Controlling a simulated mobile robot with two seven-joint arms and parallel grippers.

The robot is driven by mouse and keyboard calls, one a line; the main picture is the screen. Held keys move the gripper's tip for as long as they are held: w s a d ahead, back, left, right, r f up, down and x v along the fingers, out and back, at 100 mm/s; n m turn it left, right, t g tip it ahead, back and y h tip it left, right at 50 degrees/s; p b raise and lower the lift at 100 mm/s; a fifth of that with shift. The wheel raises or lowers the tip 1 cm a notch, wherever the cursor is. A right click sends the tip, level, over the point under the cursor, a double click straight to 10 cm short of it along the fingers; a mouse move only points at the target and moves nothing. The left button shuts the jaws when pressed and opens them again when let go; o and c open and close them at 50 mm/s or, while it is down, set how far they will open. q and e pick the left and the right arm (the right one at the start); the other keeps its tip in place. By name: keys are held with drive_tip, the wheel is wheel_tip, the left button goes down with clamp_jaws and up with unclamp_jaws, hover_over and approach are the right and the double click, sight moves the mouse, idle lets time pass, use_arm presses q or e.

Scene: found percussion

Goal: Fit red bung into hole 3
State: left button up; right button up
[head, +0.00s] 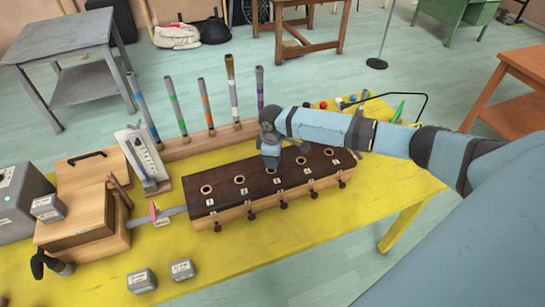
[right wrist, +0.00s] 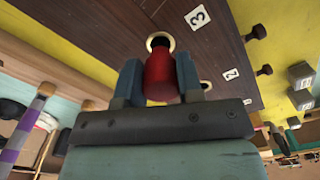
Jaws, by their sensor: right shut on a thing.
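The dark wooden box (head: 222,195) has a row of ringed holes along its top and lies on the yellow table. My right gripper (head: 271,160) is over the middle of this row. In the right wrist view my right gripper (right wrist: 160,85) is shut on the red bung (right wrist: 160,75), one finger on each side. The bung's far end is at the brass-ringed hole 3 (right wrist: 160,42), with the label 3 (right wrist: 198,16) beside it. Part of the dark opening still shows past the bung. I cannot tell whether its tip is inside. My left gripper is not in view.
Several coloured tubes (head: 207,105) stand in a wooden rail behind the box. Dark pegs (head: 284,204) stick out along its front. A wooden box (head: 75,208) and small grey blocks (head: 141,281) are at left. The front right of the yellow table (head: 375,205) is clear.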

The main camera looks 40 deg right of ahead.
idle(0.5)
drive_tip(key=shift+p, duration=0.55)
idle(0.4)
drive_tip(key=shift+p, duration=0.45)
drive_tip(key=shift+f+b, duration=0.5)
drive_tip(key=shift+f, duration=1.2)
drive_tip(key=o, duration=1)
drive_tip(key=shift+f, duration=0.1)
wheel_tip(320, 180, up, 14)
drive_tip(key=shift+f+b, duration=0.1)
drive_tip(key=shift+b, duration=0.4)
